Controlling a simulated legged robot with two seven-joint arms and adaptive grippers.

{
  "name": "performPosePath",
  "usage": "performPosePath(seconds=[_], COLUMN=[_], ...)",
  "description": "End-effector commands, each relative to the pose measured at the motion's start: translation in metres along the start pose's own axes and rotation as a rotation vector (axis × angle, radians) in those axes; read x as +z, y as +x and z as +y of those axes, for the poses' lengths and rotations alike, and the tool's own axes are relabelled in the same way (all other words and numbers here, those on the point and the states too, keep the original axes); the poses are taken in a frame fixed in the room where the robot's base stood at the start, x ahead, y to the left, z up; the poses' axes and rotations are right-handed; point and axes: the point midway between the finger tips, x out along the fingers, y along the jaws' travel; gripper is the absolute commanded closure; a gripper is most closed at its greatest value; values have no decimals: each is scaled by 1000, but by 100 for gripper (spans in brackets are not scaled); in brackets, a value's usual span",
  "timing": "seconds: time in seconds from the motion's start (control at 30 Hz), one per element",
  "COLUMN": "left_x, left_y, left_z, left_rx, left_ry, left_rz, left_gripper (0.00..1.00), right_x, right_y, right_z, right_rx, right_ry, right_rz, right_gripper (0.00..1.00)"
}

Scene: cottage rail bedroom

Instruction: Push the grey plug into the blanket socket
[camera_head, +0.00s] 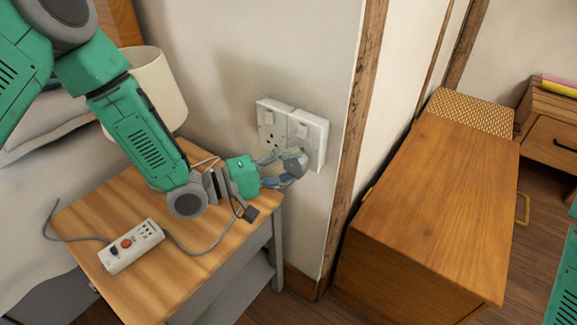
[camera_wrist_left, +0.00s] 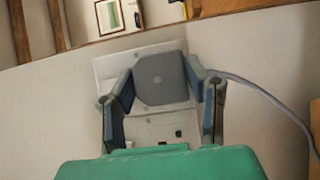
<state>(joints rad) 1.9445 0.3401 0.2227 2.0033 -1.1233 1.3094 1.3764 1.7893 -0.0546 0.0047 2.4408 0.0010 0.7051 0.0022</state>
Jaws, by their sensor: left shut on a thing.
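The grey plug (camera_head: 294,162) is between the fingers of my left gripper (camera_head: 284,171), which is shut on it. The plug is right in front of the lower part of the right-hand wall socket (camera_head: 313,131); a second socket (camera_head: 268,117) is beside it on the left. No label shows which is the blanket socket. In the left wrist view the plug (camera_wrist_left: 160,78) covers much of the white socket plate (camera_wrist_left: 150,128), with slots showing below it. I cannot tell whether its pins are in. My right gripper is out of view.
A wooden bedside table (camera_head: 180,262) stands below, with a white extension block (camera_head: 131,246) and a grey cable on it. A lamp (camera_head: 158,88) is behind my left arm. A wooden post (camera_head: 352,125) and a wooden cabinet (camera_head: 428,220) are to the right.

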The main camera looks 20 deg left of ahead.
Motion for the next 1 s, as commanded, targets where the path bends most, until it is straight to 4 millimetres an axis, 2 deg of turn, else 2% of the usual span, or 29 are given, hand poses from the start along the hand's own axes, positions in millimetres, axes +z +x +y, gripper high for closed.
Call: performPosePath(seconds=[0.53,0.57,0.6,1.0], left_x=[-8,-8,-8,-7], left_y=[12,12,12,11], left_z=[0,0,0,0], left_rx=[0,0,0,0], left_ry=[1,0,0,0], left_rz=[1,1,1,1], left_gripper=[79,48,34,34], right_x=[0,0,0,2], right_y=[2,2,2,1], right_z=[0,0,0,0], right_rx=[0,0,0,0], right_ry=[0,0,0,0], right_rz=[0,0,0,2], right_gripper=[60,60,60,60])
